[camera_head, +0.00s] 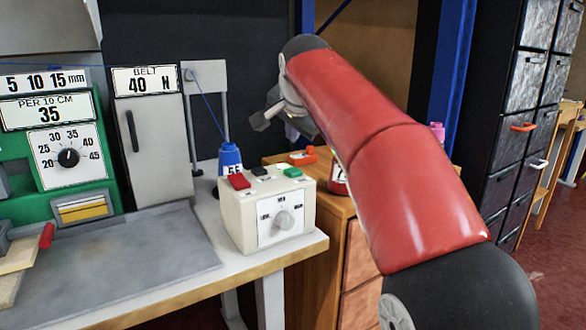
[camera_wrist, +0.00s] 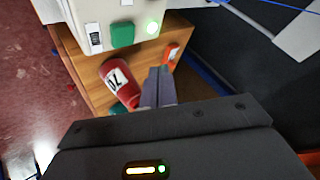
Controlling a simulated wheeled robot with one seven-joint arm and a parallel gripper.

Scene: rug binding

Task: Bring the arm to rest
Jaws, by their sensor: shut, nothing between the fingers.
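My gripper (camera_head: 262,118) hangs in the air at the end of my raised red arm, in front of the dark back panel and above the wooden cabinet. In the wrist view its two fingers (camera_wrist: 158,86) are together with nothing between them. They point toward the cabinet top, where a red cone (camera_wrist: 120,84) with a dark-on-white number label stands beside them in the picture. I cannot tell the exact height of the fingers above the cabinet. My arm bends over from the right and hides part of the cabinet and the red cone.
A cream control box (camera_head: 237,218) with red, black and green buttons stands at the bench corner. A blue cone (camera_head: 230,160) is behind it. A green machine (camera_head: 105,155) is at left. An orange item (camera_head: 303,157) lies on the wooden cabinet (camera_head: 330,235). Drawers (camera_head: 520,110) stand right.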

